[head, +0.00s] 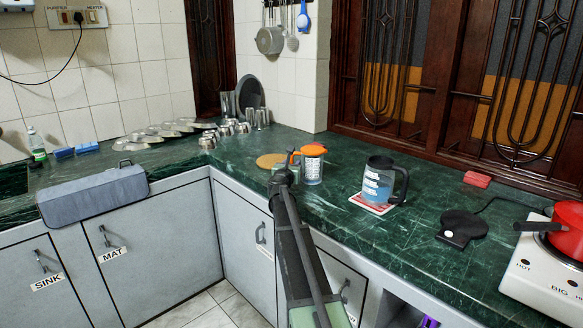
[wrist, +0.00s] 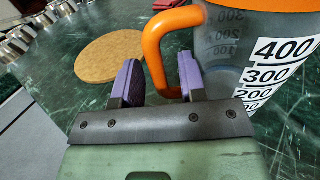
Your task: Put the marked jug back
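The marked jug (head: 313,169) is clear with an orange lid and handle and stands upright on the green counter. In the wrist view the jug (wrist: 228,62) shows printed 400, 300 and 200 marks, and its orange handle (wrist: 156,52) faces my gripper. My gripper (wrist: 158,66) has its two purple fingers apart, one on each side of the handle's bar. The right finger is between the bar and the jug body; I cannot tell whether either finger touches. In the head view my gripper (head: 286,168) is at the jug's left side, partly hiding the handle.
A round cork mat (head: 269,160) lies left of the jug and is empty. Metal cups (head: 226,128) are at back left. A black pad (head: 462,228) and stove (head: 545,270) are further right.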

